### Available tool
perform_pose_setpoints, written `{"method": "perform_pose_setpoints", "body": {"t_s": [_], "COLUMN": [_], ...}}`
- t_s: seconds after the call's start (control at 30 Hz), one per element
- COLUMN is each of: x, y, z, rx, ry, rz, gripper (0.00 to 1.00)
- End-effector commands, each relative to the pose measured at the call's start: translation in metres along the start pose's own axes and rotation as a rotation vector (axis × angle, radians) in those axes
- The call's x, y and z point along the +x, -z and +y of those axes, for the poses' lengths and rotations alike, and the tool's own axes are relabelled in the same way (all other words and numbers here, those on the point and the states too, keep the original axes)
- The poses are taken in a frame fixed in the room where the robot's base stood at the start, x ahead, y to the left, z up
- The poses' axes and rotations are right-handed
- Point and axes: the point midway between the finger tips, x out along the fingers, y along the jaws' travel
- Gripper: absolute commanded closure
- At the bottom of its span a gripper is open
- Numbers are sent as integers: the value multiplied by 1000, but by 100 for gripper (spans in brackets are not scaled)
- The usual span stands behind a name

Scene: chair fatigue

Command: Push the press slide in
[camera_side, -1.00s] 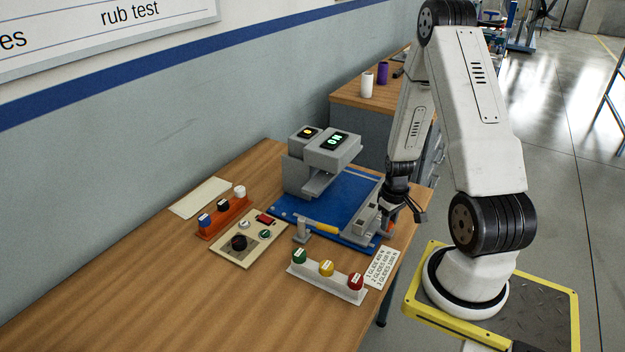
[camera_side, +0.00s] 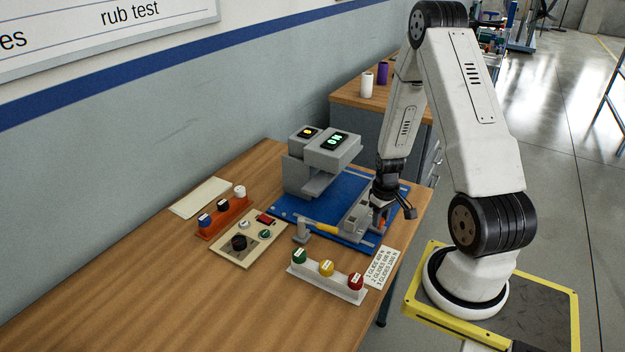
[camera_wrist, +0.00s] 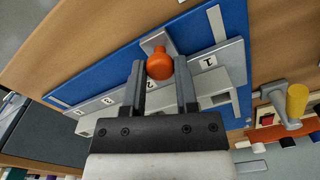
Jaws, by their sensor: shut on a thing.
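The press slide (camera_side: 357,218) is a grey bar with numbered spots on the blue base plate of the press (camera_side: 318,160). It also shows in the wrist view (camera_wrist: 221,62), running diagonally across the blue plate. An orange knob (camera_wrist: 160,66) sits on a grey bracket at the slide's outer side. My gripper (camera_wrist: 158,72) is shut on this knob, with one dark finger on each side of it. In the side view my gripper (camera_side: 385,212) is low at the right edge of the blue plate and partly hides the knob.
A yellow-handled lever (camera_side: 322,230) lies near the plate's front. A control panel (camera_side: 247,240), an orange rack (camera_side: 222,215) and a pale rack with coloured knobs (camera_side: 327,277) stand to the left and front. The table's front left is clear.

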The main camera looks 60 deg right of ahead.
Motion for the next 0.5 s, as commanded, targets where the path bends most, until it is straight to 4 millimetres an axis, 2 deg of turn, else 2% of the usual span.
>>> {"method": "perform_pose_setpoints", "body": {"t_s": [0.1, 0.3, 0.5], "x": [0, 0, -1], "y": [24, 56, 68], "z": [-9, -22, -27], "rx": [-7, -6, -2], "ry": [-3, -3, -3], "rz": [5, 6, 6], "gripper": [100, 100, 100]}}
